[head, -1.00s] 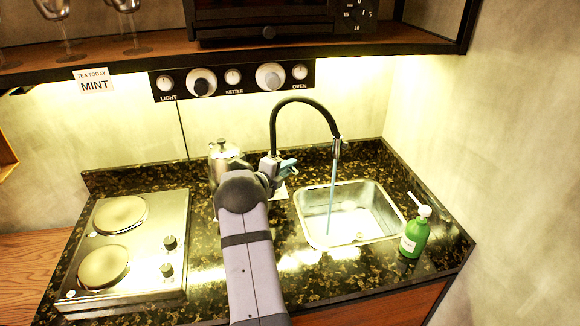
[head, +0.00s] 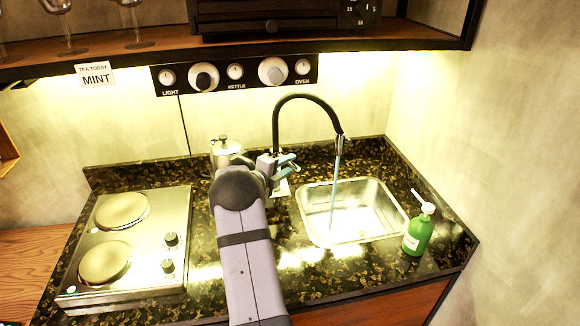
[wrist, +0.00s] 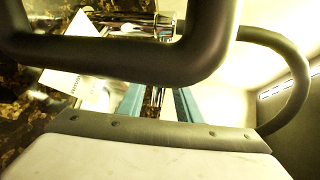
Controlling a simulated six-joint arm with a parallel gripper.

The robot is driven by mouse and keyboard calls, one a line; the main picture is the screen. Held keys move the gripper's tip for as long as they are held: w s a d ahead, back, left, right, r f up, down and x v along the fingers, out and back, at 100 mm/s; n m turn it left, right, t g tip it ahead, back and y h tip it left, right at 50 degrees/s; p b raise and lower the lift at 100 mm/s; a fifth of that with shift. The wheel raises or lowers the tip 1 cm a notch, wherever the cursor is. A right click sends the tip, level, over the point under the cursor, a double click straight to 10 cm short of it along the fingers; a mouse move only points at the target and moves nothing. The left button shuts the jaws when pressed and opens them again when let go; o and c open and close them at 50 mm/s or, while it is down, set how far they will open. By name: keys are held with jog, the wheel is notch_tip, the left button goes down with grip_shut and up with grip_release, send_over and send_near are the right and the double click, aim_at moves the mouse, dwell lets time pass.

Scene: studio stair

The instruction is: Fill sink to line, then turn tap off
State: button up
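The black gooseneck tap (head: 308,98) arches over the steel sink (head: 375,187). A pale blue stream of water (head: 335,185) runs from its spout into the basin. The bottom of the basin is bright with glare, so I cannot tell the water level, and I see no fill line. My gripper (head: 287,164) is beside the tap's base, left of the sink. Its two blue fingers also show in the wrist view (wrist: 158,103), spread apart with a gap between them. My gripper and arm partly hide the tap's base and handle.
A green soap bottle (head: 418,233) stands at the sink's right front corner. A metal kettle (head: 226,150) is behind my arm. A two-plate hob (head: 130,245) lies to the left. A small card (head: 281,188) is behind my gripper. A shelf (head: 150,50) hangs above.

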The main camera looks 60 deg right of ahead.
jog(key=b+v, duration=0.1)
jog(key=v, duration=0.4)
jog(key=shift+b, duration=0.3)
